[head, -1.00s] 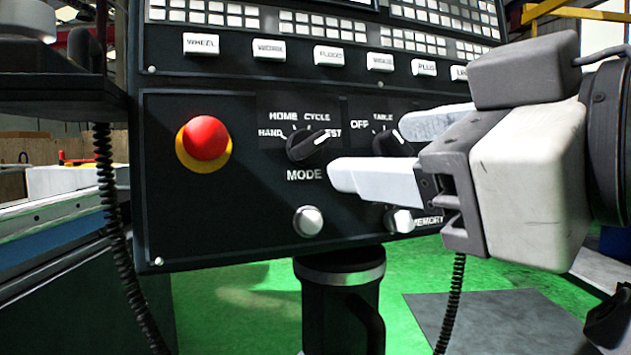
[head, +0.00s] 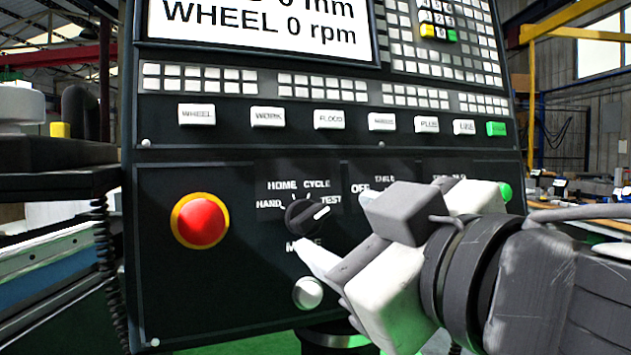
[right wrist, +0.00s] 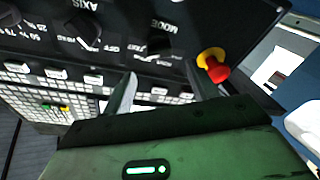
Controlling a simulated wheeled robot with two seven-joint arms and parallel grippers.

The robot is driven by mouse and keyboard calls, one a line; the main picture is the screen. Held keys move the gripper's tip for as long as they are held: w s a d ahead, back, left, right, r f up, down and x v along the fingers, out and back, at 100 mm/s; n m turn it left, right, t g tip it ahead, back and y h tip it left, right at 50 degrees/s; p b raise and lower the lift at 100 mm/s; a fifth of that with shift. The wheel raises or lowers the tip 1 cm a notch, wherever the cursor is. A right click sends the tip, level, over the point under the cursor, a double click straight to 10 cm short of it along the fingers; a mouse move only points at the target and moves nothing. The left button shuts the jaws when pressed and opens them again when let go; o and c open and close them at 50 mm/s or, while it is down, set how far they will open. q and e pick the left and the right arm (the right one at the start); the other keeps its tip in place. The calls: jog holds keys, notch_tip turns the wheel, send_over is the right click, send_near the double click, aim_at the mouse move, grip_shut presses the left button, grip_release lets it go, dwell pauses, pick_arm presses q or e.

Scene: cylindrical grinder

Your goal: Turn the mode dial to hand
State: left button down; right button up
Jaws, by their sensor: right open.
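The mode dial (head: 307,215) is a round black knob on the dark control panel, right of the red stop button. Its white mark points up and right, at TEST; the HAND label is at its left. My right gripper (head: 337,226) is open and empty, just right of and below the dial, partly covering the MODE label. Whether it touches the dial cannot be told. The right wrist view shows its two fingers (right wrist: 160,90) apart, with the mode dial (right wrist: 160,45) beyond the gap. My left gripper is not in view.
A red stop button (head: 201,221) on a yellow ring sits left of the dial. A silver button (head: 308,293) lies below it. Another black knob, the axis dial (right wrist: 84,32), is near the right gripper. White keys (head: 268,117) line the panel above.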

aim_at(313, 216)
jog(key=x, duration=0.6)
jog(key=shift+w+a, duration=0.15)
jog(key=shift+w, duration=0.05)
jog(key=shift+c, duration=0.3)
jog(key=c, duration=0.9)
